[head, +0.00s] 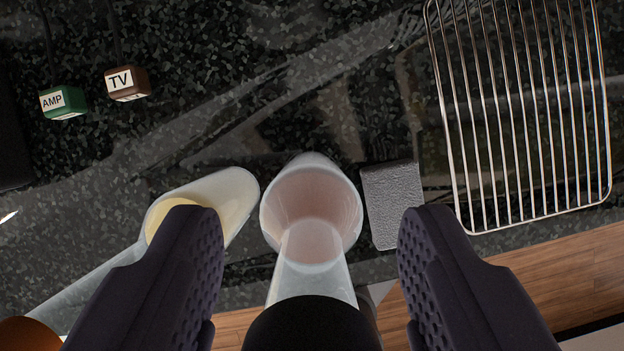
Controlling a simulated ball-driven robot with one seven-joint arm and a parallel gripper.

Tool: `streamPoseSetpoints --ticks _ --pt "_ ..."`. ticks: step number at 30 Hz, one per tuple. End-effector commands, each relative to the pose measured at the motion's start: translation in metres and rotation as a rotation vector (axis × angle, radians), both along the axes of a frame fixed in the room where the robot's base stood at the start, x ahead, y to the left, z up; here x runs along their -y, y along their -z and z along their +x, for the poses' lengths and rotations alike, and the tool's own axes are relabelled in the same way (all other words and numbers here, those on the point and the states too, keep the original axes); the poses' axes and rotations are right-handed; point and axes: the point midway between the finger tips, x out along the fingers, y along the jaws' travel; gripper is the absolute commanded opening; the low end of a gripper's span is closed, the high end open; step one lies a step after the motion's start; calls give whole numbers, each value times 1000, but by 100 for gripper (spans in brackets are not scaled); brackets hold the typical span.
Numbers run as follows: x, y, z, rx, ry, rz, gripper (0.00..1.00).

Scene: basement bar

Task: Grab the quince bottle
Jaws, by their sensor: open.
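My gripper (310,215) is open, with one dark ridged finger on each side of the picture. Between the fingers stands a clear bottle with pale pink contents (310,195) and a black cap (312,325), seen from above. Gaps show between it and both fingers. A second bottle with yellow contents (225,195) is just to its left, partly hidden behind the left finger. An orange-brown cap (18,335) shows at the lower left corner. No label is readable, so I cannot tell which bottle is quince.
A grey textured block (393,205) sits close right of the pink bottle, near the right finger. A wire rack (520,110) lies at the upper right. Plugs marked AMP (63,103) and TV (127,84) are upper left. The dark speckled counter (300,90) is clear beyond the bottles.

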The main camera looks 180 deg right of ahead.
Motion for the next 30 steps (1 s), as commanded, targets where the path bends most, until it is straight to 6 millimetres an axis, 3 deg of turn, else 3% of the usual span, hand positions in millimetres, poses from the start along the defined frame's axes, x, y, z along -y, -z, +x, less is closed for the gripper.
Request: streamPoseSetpoints --ticks 1,6,9,30 --pt "0 0 0 0 0 0 57" --pt "0 0 0 0 0 0 18" --pt "0 0 0 0 0 0 0" --pt "0 0 0 -1 0 0 0"
